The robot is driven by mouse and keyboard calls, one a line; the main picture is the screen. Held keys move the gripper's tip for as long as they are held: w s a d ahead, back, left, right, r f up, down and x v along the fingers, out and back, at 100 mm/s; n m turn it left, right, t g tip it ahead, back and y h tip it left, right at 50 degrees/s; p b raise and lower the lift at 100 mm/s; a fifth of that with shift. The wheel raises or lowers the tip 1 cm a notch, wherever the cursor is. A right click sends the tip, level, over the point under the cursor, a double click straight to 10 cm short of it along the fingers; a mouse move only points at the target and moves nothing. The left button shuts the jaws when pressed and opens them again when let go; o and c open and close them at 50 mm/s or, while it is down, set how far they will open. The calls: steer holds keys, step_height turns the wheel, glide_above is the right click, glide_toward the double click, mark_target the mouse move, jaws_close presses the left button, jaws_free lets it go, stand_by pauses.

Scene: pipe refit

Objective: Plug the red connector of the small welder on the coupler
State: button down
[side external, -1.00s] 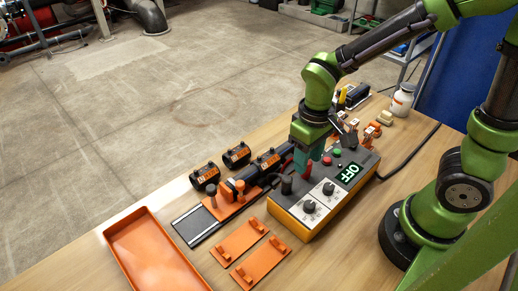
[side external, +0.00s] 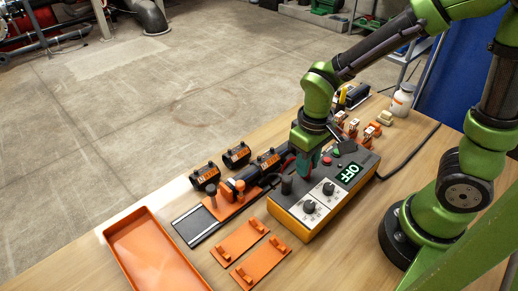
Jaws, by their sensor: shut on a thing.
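The small welder (side external: 315,208) is a dark grey and yellow box with two white dial plates and a green OFF display (side external: 349,173). The black coupler (side external: 267,159) with an orange label sits on the pipe assembly left of the welder. My gripper (side external: 303,173) is low over the welder's far left edge, just right of the coupler. It is shut on the red connector, which is mostly hidden by the fingers; red shows around them. I cannot tell whether the connector touches the coupler.
Two spare black couplers (side external: 237,155) stand behind the pipe clamp (side external: 226,207). An orange tray (side external: 122,228) and orange plates (side external: 238,238) lie in front. Small orange and white parts (side external: 372,130) and a white bottle (side external: 402,99) stand at the back right. A black cable (side external: 424,142) runs right of the welder.

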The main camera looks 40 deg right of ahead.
steer(key=shift+r, duration=1.6)
steer(key=shift+r, duration=0.15)
steer(key=shift+r, duration=0.85)
